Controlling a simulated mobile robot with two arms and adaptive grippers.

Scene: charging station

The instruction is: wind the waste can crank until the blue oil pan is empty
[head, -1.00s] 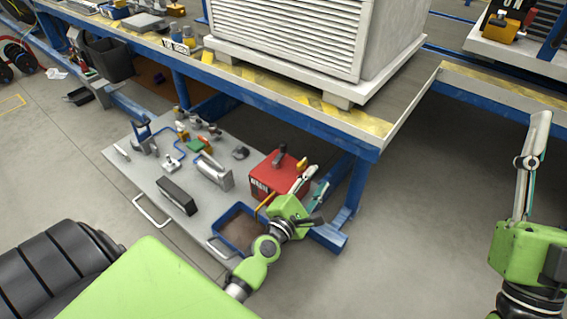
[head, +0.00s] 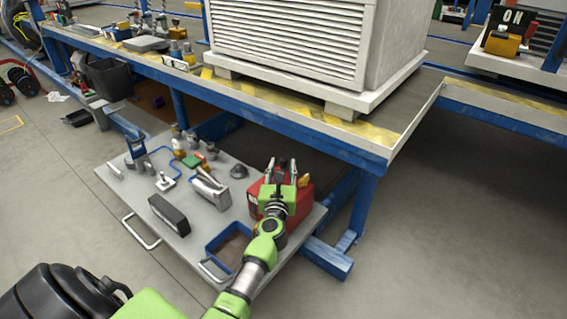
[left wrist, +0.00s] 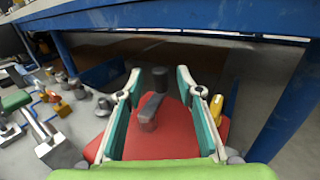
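The red waste can (head: 254,193) stands at the right end of the low grey panel, partly hidden by my left gripper (head: 281,168). In the left wrist view the can's red top (left wrist: 165,138) lies below the fingers. A dark grey handle, apparently the crank (left wrist: 150,112), stands between the fingers with gaps on both sides. My left gripper (left wrist: 155,82) is open around it. The blue oil pan (head: 212,244) sits at the panel's front edge, left of my left forearm; its inside looks brownish, the level unclear. My right gripper is out of view.
A blue bench (head: 312,142) with a large white louvred unit overhangs the panel (head: 165,228). A blue bench leg (head: 362,200) stands right of the can. A black box (head: 170,213) and several small fittings lie left. The floor on the right is clear.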

